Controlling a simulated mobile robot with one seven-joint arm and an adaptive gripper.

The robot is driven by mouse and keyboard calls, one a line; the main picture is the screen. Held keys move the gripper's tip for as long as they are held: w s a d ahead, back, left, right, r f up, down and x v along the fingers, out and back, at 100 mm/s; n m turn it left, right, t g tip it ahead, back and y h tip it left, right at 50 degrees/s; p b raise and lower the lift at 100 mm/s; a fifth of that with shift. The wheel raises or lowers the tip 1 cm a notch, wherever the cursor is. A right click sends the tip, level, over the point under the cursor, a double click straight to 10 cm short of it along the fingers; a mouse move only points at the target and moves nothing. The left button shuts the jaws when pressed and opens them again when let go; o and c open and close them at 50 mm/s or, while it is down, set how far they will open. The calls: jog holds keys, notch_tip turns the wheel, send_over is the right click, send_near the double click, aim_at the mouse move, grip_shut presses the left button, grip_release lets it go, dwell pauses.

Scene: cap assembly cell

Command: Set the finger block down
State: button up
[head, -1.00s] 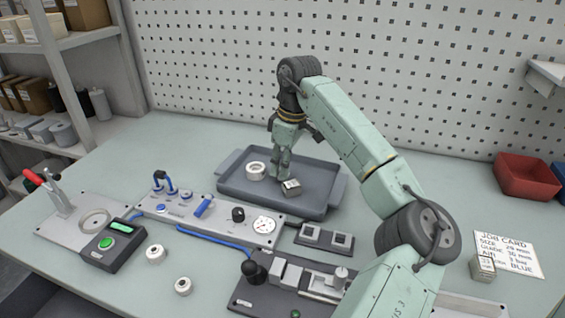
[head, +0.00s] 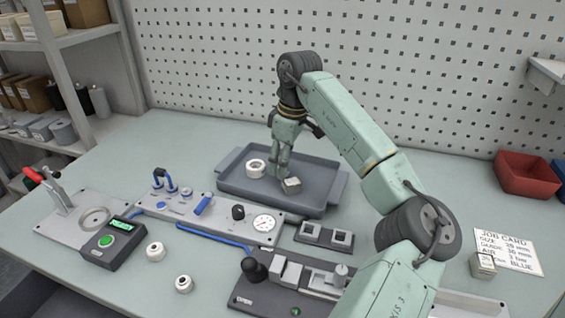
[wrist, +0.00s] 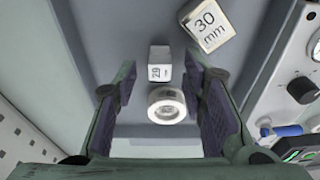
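A small pale block (wrist: 160,72) with a number on its face, too small to read surely, stands on the grey tray (head: 232,192) between my fingers in the wrist view. My gripper (wrist: 161,82) is open, with a gap on both sides of this block. My gripper (head: 281,172) points down over the tray in the head view and hides this block there. A second block (wrist: 207,25), marked 30 mm, sits beside my gripper; it also shows in the head view (head: 291,185).
A white ring (wrist: 166,105) lies in the tray close by the fingers, also in the head view (head: 256,168). A panel with a gauge (head: 264,223) stands in front of the tray. A red bin (head: 527,177) and another block (head: 483,265) by the job card are at right.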

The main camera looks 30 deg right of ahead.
notch_tip(320, 180, up, 12)
jog(key=s+d+b, duration=0.1)
jog(key=b, duration=0.1)
jog(key=shift+s+f, duration=0.2)
dwell(0.4)
